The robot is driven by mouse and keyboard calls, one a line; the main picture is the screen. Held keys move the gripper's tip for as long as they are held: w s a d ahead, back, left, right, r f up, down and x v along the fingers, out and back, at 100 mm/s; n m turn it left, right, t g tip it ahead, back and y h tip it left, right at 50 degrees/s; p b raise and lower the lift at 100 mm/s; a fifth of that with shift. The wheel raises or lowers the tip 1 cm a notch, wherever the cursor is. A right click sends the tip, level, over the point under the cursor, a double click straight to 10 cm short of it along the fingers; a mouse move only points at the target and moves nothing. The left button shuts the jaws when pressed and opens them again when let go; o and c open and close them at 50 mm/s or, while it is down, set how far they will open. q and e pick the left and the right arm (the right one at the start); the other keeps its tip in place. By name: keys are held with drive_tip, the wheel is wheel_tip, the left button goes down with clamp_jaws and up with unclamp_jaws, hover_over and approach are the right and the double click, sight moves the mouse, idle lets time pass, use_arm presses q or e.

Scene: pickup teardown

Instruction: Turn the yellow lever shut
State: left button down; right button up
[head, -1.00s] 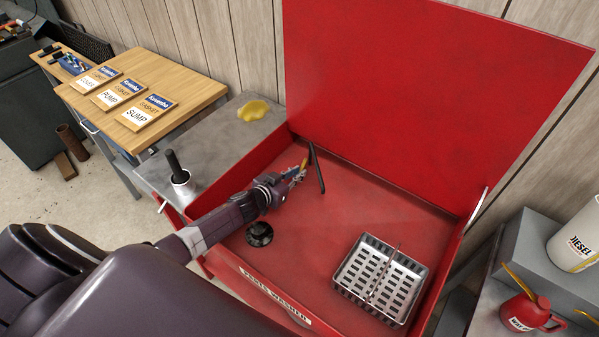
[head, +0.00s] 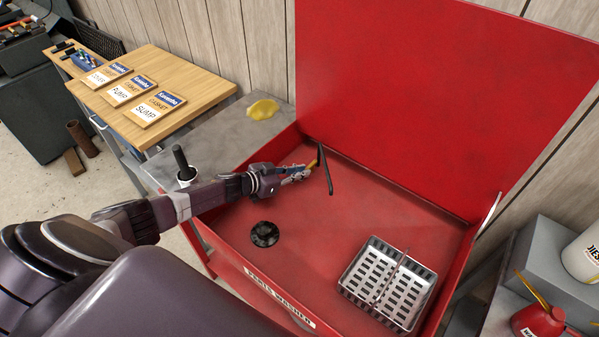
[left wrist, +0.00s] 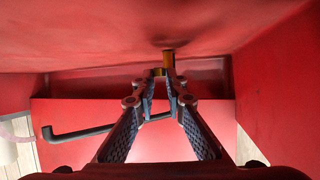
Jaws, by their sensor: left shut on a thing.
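The yellow lever (head: 313,164) is a small handle beside the black bent spout (head: 328,175), near the back left of the red parts washer basin (head: 330,215). My left gripper (head: 304,171) reaches in from the left and is shut on the lever, with its fingers hiding part of it. In the left wrist view the lever (left wrist: 168,62) shows as a yellow-brown piece at the tips of the left gripper (left wrist: 162,85). The spout (left wrist: 80,132) runs to the left behind the fingers there. My right gripper is not in view.
A metal basket (head: 388,285) stands at the front right of the basin, and a round black drain (head: 264,234) lies front left. The raised red lid (head: 440,90) closes off the back. A yellow cloth (head: 262,109) and a black-handled brush (head: 181,160) are on the left shelf.

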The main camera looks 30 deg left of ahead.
use_arm(q)
drive_tip(key=c, duration=1.9)
unclamp_jaws()
drive_tip(key=shift+w+d, duration=0.15)
drive_tip(key=shift+d, duration=0.35)
drive_tip(key=shift+a, duration=0.15)
drive_tip(key=shift+s+a+r, duration=0.15)
drive_tip(key=shift+s+a, duration=0.15)
drive_tip(key=shift+s, duration=0.15)
drive_tip(key=v, duration=0.6)
drive_tip(key=shift+s+d, duration=0.1)
drive_tip(key=shift+s+r, duration=0.15)
drive_tip(key=shift+c, duration=0.6)
